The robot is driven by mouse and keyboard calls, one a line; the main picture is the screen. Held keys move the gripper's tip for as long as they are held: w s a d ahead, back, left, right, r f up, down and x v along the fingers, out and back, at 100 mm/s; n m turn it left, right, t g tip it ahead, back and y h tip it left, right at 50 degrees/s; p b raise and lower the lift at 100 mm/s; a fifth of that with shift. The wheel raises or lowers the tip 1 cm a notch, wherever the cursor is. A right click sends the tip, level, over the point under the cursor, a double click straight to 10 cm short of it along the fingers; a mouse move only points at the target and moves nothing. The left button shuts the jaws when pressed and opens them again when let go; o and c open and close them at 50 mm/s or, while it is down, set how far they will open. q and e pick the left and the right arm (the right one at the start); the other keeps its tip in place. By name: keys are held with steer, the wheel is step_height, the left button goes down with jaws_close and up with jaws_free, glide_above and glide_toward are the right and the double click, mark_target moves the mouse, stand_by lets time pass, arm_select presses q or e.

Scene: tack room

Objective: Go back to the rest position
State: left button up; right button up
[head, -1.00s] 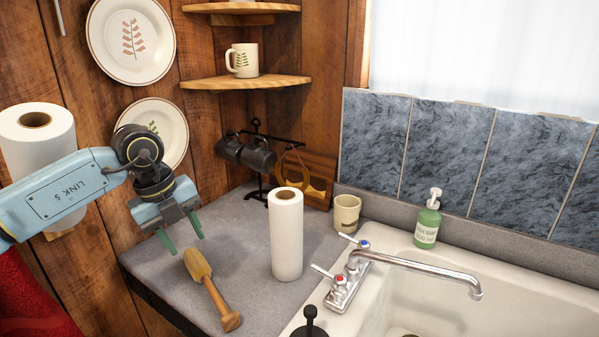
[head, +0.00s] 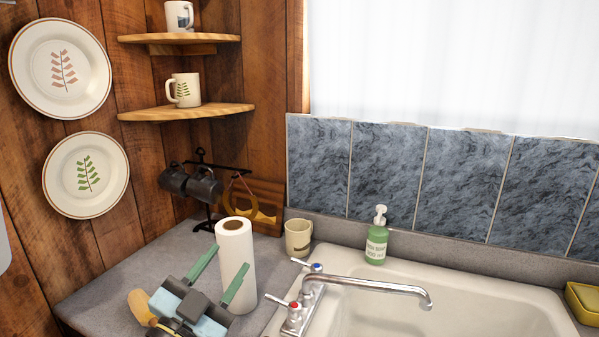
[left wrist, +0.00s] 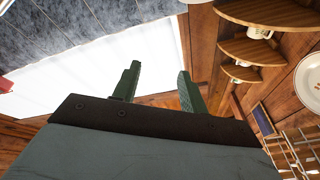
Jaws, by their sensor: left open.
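My left gripper (head: 219,274) is low in the head view, over the front of the grey counter. Its two green fingers are spread apart with nothing between them. In the left wrist view the same fingers (left wrist: 158,86) point up toward the bright window and wood wall, open and empty. A wooden masher-like tool (head: 140,306) lies on the counter, partly hidden behind the gripper. My right gripper is not in view.
A paper towel roll (head: 238,258) stands close by the left gripper's fingers. A mug rack (head: 207,190), a beige mug (head: 298,238), a soap bottle (head: 377,240) and the faucet (head: 365,287) are farther back or right. Corner shelves (head: 185,111) are above.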

arm_select(q)
steer(key=s+a+f+n+g+y, duration=0.4)
steer(key=a+f+y, duration=0.1)
steer(key=f, duration=0.4)
steer(key=s+a+f+n+g+y, duration=0.4)
steer(key=s+f, duration=0.1)
steer(key=f, duration=0.4)
steer(key=s+f+g, duration=0.4)
steer(key=s+f, duration=0.1)
steer(key=s, duration=0.3)
steer(key=s+f+g, duration=0.4)
steer(key=s, duration=0.4)
step_height(320, 180, down, 27)
steer(key=s+g+b, duration=0.1)
steer(key=s+g, duration=0.1)
steer(key=s, duration=0.1)
steer(key=s+a+f, duration=0.2)
steer(key=s+f, duration=0.6)
steer(key=s+a+f+b, duration=0.1)
steer(key=s+f, duration=0.6)
steer(key=s, duration=0.1)
steer(key=shift+a+f+g+b, duration=0.3)
steer(key=shift+a+f+g, duration=0.05)
steer(key=shift+g, duration=0.05)
